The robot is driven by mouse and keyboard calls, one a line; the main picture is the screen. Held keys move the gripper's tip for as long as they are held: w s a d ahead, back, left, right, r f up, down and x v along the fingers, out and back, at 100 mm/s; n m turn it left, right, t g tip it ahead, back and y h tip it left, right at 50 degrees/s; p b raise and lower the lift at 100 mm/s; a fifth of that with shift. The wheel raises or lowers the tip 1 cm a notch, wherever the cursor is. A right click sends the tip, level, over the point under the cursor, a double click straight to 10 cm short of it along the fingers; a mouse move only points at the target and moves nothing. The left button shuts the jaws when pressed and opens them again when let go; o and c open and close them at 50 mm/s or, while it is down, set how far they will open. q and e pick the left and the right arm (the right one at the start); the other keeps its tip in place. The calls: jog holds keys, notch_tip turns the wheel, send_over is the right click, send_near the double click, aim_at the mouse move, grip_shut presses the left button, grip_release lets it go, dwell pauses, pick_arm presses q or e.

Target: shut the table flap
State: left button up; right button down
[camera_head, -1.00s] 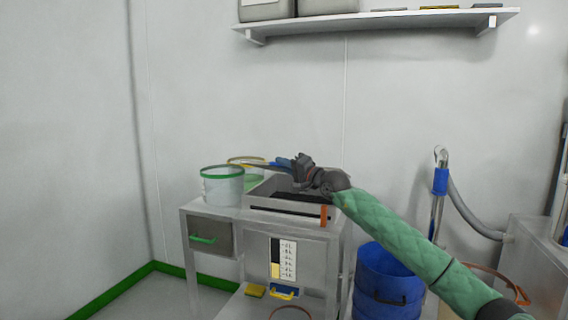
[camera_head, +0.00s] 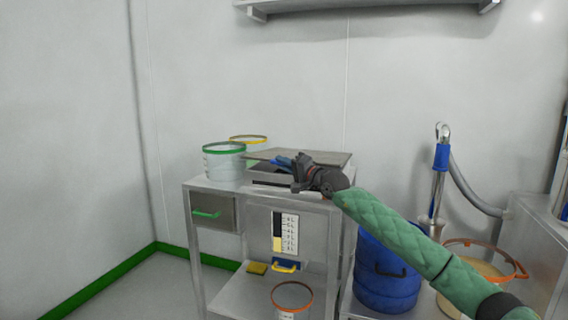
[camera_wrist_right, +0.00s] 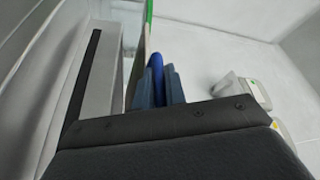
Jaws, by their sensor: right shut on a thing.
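The table flap (camera_head: 328,157) is a thin grey panel over the open-topped metal box on the steel table (camera_head: 228,184). It looks tilted, with a gap between it and the box front. My right gripper (camera_head: 287,163) is at the flap's front left, partly covering it. In the right wrist view, my right gripper (camera_wrist_right: 159,86) is shut on a blue handle (camera_wrist_right: 157,68), held between its blue-grey fingers. How the handle joins the flap is hidden. My left gripper is not in view.
A green-rimmed bucket (camera_head: 223,162) and a yellow-rimmed bucket (camera_head: 248,140) stand just left of the box. Below are a green-handled drawer (camera_head: 214,222) and a lower shelf. A blue drum (camera_head: 386,275) stands on the right under my arm.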

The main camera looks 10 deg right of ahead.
jog(key=c, duration=1.7)
grip_release()
jog(key=shift+r, duration=0.1)
jog(key=shift+r, duration=0.3)
jog(key=r, duration=0.2)
jog(key=r+p, duration=0.1)
jog(key=shift+s+d+r, duration=0.1)
jog(key=shift+d+r, duration=0.2)
jog(key=shift+r, duration=0.05)
jog(key=s+d+r, duration=0.2)
jog(key=s+d+r+p, duration=0.1)
jog(key=s+d+r, duration=0.1)
jog(key=s+d, duration=0.1)
jog(key=s+d+r, duration=0.2)
jog(key=s, duration=0.1)
jog(key=shift+d+r, duration=0.2)
jog(key=shift+d, duration=0.2)
